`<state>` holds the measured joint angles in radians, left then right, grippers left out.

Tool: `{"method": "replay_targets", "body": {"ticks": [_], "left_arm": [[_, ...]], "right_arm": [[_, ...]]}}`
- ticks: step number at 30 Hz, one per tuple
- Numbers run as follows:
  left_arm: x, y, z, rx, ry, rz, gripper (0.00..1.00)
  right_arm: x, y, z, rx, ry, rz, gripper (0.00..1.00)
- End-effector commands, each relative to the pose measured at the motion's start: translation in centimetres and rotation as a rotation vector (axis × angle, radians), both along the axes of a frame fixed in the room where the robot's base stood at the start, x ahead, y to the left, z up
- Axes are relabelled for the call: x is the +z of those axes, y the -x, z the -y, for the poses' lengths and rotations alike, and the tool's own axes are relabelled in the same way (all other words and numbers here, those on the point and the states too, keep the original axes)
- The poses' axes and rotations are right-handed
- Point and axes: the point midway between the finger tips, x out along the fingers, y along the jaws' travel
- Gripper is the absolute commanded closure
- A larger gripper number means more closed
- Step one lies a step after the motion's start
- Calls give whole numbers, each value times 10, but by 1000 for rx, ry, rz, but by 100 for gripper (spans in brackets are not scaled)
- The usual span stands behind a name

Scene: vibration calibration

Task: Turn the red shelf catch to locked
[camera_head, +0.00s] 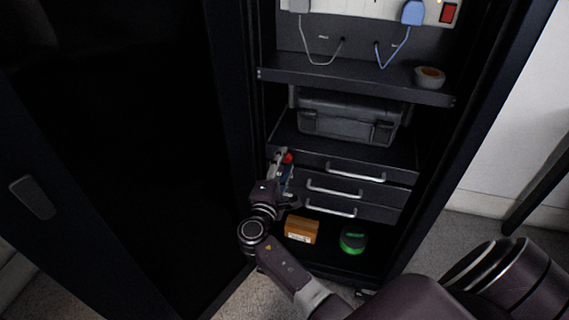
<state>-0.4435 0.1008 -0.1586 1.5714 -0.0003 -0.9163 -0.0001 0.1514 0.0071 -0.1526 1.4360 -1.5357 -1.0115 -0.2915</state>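The red shelf catch (288,157) shows as a small red piece at the left front edge of the shelf holding the dark case, just above the drawers. My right gripper (281,166) reaches up to it from below, with its fingertips right at the catch. The fingers partly cover the catch, and its handle position is hard to read. I cannot tell whether the fingers touch it or are closed on it. My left gripper is out of view.
A dark case (348,120) sits on the shelf. Drawers with silver handles (334,190) are below. An orange-brown box (301,230) and a green-and-black round item (352,240) stand at the cabinet bottom. A tape roll (429,77) lies on the upper shelf. The cabinet's open door (35,197) is left.

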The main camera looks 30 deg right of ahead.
Motion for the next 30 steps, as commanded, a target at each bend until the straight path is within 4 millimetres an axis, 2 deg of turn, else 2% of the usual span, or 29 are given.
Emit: {"method": "replay_targets", "body": {"ticks": [7, 11, 24, 30], "left_arm": [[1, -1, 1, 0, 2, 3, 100], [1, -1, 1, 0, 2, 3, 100], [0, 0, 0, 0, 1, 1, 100], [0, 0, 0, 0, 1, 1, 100]], "right_arm": [[-1, 1, 0, -2, -2, -2, 61], [-2, 8, -8, 0, -2, -3, 61], [-2, 64, -74, 0, -3, -3, 61], [-2, 77, -89, -1, -2, -2, 61]]}}
